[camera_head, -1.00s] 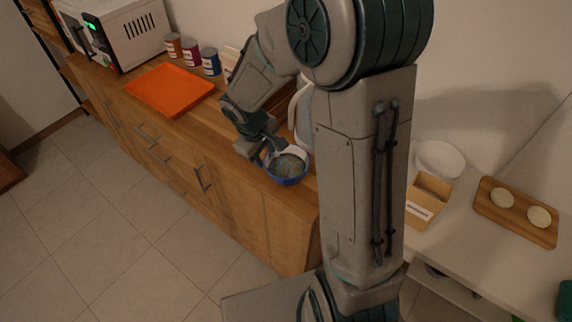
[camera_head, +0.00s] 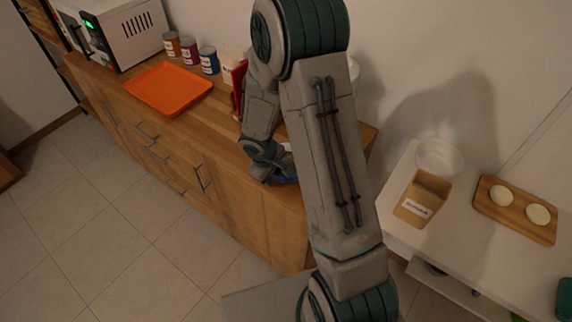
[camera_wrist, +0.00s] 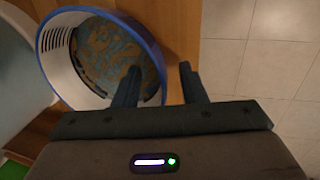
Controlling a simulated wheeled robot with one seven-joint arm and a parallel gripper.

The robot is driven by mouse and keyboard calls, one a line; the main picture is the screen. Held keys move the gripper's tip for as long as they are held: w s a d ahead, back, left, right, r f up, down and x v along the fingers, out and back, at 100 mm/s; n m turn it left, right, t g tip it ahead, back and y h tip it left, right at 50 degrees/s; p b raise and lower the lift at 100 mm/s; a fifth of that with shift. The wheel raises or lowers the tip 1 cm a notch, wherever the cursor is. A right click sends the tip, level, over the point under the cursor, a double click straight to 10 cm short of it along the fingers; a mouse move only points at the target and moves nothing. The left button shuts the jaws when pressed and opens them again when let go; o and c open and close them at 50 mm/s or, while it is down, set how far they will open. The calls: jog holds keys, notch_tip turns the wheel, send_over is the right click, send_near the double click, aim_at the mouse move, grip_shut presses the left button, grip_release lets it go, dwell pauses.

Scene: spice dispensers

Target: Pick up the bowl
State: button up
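The bowl (camera_wrist: 157,55), blue outside with a white and patterned inside, stands on the wooden counter at the upper left of the wrist view. In the head view only a blue sliver of the bowl (camera_head: 286,181) shows beside my arm. My gripper (camera_wrist: 159,68) is open. In the wrist view its left finger overlaps the inside of the bowl and its right finger is outside the rim, over the counter edge. I cannot tell whether either finger touches the bowl. In the head view the fingers are hidden.
A white rounded object (camera_wrist: 18,75) is close left of the bowl. An orange tray (camera_head: 168,89), several cans (camera_head: 190,51) and a microwave (camera_head: 127,35) are further along the counter.

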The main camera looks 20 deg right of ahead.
jog(key=shift+d+f, duration=0.1)
jog(key=shift+f, duration=0.3)
grip_shut()
jog(key=shift+w, duration=0.1)
jog(key=shift+r, duration=0.2)
